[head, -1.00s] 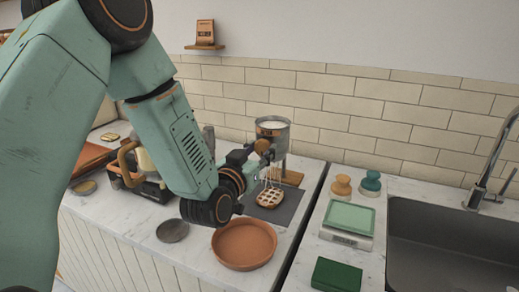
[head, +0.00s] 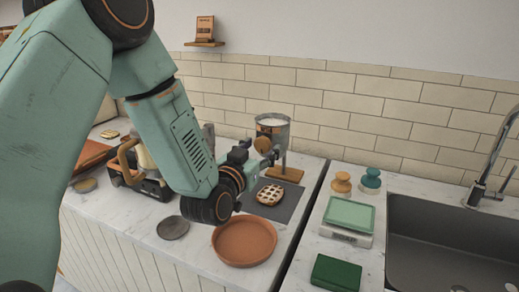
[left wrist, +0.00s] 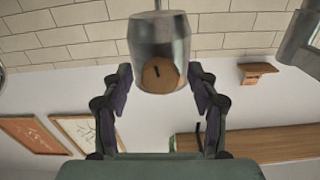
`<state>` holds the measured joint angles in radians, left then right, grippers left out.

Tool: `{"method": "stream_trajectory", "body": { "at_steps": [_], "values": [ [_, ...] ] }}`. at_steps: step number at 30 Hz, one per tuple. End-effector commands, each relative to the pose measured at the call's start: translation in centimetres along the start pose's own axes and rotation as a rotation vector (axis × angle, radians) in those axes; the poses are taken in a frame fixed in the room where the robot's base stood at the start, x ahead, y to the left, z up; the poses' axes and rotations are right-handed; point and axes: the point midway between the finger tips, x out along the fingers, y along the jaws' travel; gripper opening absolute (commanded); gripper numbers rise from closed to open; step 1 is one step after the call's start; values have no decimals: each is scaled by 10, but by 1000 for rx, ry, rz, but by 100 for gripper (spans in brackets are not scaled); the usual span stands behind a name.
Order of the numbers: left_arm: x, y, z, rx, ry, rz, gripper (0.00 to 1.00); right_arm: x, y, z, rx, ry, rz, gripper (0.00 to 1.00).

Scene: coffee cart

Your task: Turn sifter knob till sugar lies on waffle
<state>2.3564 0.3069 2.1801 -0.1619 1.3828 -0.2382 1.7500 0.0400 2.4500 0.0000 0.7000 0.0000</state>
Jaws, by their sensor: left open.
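The metal sifter (head: 273,128) stands on a wooden base (head: 287,174), with white sugar showing at its open top. Its round brown knob (head: 263,145) faces my left gripper (head: 257,155). That gripper is open, with its fingers close to the knob. In the left wrist view the knob (left wrist: 158,74) lies between the spread fingers (left wrist: 160,84), with gaps at both sides. The waffle (head: 270,194) lies below the sifter on a dark mat (head: 284,211). It has pale patches on its grid. My right gripper is not in view.
A terracotta dish (head: 244,241) and a dark round disc (head: 173,228) lie in front. A waffle iron (head: 148,180) stands left of my forearm. A scale (head: 347,219), two tampers, a green block (head: 336,272) and a sink (head: 440,245) are to the right.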

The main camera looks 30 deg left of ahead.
Motion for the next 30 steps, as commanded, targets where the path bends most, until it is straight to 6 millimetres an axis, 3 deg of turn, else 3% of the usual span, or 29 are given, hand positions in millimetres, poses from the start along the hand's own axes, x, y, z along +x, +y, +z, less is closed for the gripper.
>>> {"method": "stream_trajectory", "body": {
  "at_steps": [10,22,30],
  "values": [
    [-4,-1,-1,-2,2,-1,61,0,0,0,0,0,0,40],
    [-62,-1,0,-3,0,-2,61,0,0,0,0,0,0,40],
    [-75,0,-1,0,2,0,61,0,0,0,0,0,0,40]
  ]
}}
